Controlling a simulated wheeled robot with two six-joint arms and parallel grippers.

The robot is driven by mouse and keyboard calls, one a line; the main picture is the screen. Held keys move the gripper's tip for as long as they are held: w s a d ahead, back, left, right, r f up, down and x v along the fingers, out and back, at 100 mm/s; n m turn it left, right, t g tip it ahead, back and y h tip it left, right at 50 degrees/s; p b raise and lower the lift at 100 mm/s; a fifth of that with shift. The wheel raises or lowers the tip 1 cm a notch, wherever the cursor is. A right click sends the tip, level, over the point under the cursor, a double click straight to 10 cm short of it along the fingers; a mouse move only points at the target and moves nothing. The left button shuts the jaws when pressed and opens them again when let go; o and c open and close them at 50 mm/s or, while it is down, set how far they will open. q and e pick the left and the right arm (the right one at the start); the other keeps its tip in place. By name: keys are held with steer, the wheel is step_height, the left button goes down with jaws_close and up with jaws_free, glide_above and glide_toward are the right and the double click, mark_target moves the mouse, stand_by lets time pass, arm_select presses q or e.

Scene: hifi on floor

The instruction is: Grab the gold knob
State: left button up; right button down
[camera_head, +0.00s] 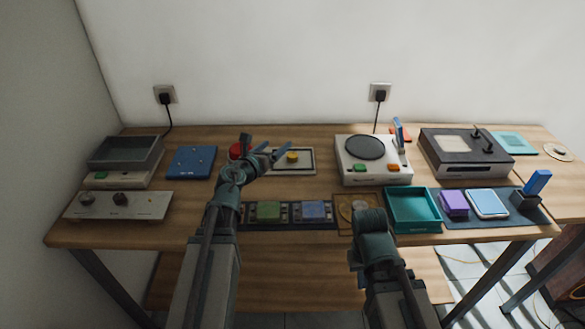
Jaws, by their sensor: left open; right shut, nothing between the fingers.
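The gold knob (292,157) sits on a light grey panel with a dark frame (308,168), near the back middle of the wooden table. My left gripper (271,148) is open and empty, just left of the knob. One of its fingers reaches close above the knob; I cannot tell if they touch. My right gripper (368,219) is shut and empty over the front edge of the table, right of the middle. Its fingertips are mostly hidden behind its own wrist.
A white turntable box (368,172) stands right of the knob panel. A teal tray (412,225) lies beside my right gripper. Green and blue pads (268,210) lie at the front.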

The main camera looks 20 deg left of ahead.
arm_select(q)
steer(key=f+m+g, duration=0.1)
steer(key=f, duration=0.1)
steer(key=s+f+m+g, duration=0.1)
steer(key=f, duration=0.1)
steer(key=s+a+f+m+g+h+b, duration=0.1)
steer(key=f+m, duration=0.1)
steer(key=shift+s+f, duration=0.2)
steer(key=shift+s, duration=0.05)
steer(key=b, duration=0.3)
glide_toward(290, 157)
steer(key=x, duration=0.4)
steer(key=shift+d+f, duration=0.2)
steer(key=shift+d, duration=0.1)
steer(key=shift+w+d, duration=0.1)
steer(key=shift+w, duration=0.05)
steer(key=shift+a+b+x, duration=0.2)
steer(key=shift+b+x, duration=0.35)
steer(key=shift+x, duration=0.75)
steer(key=shift+a+b+x, duration=0.15)
steer(key=shift+b+x, duration=0.4)
steer(key=shift+x, duration=0.8)
steer(key=shift+r, duration=0.1)
arm_select(e)
step_height(290, 157, down, 7)
arm_select(q)
jaws_close()
